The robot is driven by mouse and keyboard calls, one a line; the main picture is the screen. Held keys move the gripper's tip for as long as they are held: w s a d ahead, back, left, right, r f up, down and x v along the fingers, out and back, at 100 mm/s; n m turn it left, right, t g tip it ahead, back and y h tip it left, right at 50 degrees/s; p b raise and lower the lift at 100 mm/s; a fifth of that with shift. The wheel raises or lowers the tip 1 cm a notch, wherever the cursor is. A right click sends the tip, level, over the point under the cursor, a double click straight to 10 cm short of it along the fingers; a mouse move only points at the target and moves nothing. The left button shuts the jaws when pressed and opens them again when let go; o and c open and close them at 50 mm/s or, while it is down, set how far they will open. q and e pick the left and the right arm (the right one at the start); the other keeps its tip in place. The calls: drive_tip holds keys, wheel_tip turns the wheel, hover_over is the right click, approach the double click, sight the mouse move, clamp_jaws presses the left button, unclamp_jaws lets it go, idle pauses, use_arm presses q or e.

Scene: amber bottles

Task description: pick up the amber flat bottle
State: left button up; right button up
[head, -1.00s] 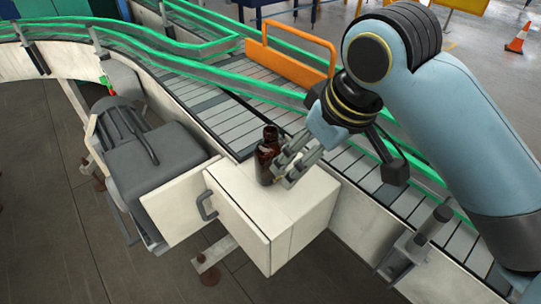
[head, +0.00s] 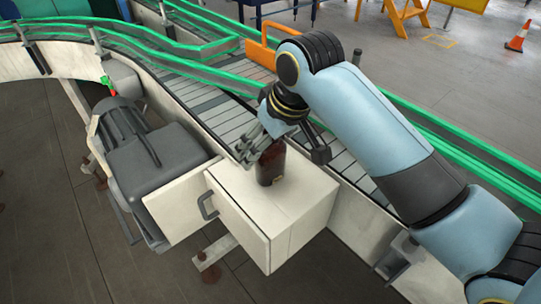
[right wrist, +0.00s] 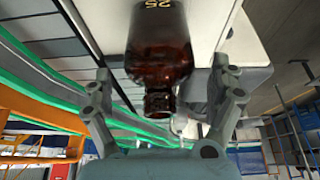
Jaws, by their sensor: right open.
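The amber bottle (head: 271,168) stands upright on the cream cabinet top (head: 304,196). In the head view its neck and part of its upper body are hidden behind my right gripper (head: 258,152), which is over and beside its top. In the right wrist view the amber bottle (right wrist: 158,45) shows its neck toward the palm and part of a yellow marking. The open fingers of my right gripper (right wrist: 165,82) stand on either side of the bottle's neck and shoulder, with a visible gap on each side. My left gripper is not in view.
A slatted conveyor (head: 222,115) with green rails runs behind the cabinet, with an orange guard (head: 262,56) over it. A grey motor (head: 125,130) sits to the left. The cabinet front has a dark handle (head: 207,206). The cabinet top around the bottle is clear.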

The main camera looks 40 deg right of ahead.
drive_tip(key=shift+x, duration=1.05)
drive_tip(key=shift+r, duration=0.1)
drive_tip(key=c, duration=1.5)
